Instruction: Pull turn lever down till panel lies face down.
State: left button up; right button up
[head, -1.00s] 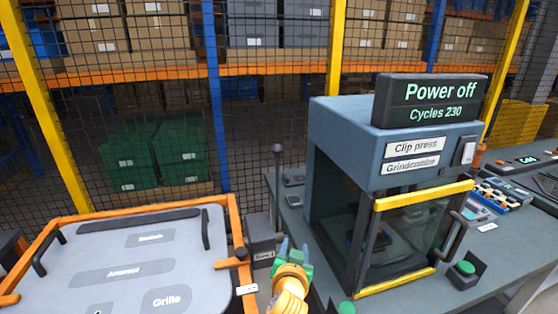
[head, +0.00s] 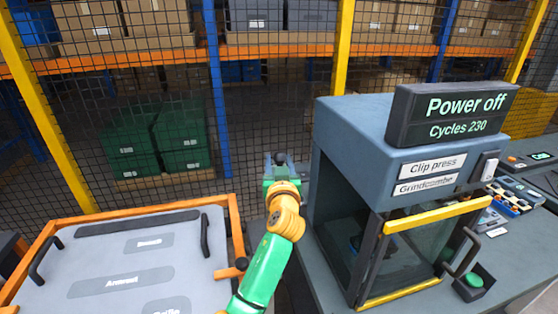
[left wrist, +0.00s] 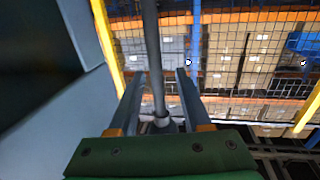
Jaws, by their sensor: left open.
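My left gripper (head: 279,162) is at the knob end. In the left wrist view the rod (left wrist: 152,45) runs between the two fingers (left wrist: 160,75), which are apart, with a gap visible beside it. The panel (head: 125,262) is a light grey sheet with dark handles and label patches, in an orange frame (head: 120,212) at the lower left; its labelled side faces up. My arm hides the lever's lower part. My right gripper is not in view.
The blue-grey clip press (head: 345,135) stands close on the right, its sign reading "Power off". A green button (head: 475,281) sits on the bench beside it. A mesh fence (head: 275,100) closes off the back, with shelves behind.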

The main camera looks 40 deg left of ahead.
pick_arm(q)
jog(key=shift+s+d, duration=0.1)
jog(key=shift+s, duration=0.05)
jog(key=shift+c, duration=0.6)
jog(key=shift+s+r, duration=0.1)
jog(key=shift+r, duration=0.05)
grip_shut()
dwell(0.4)
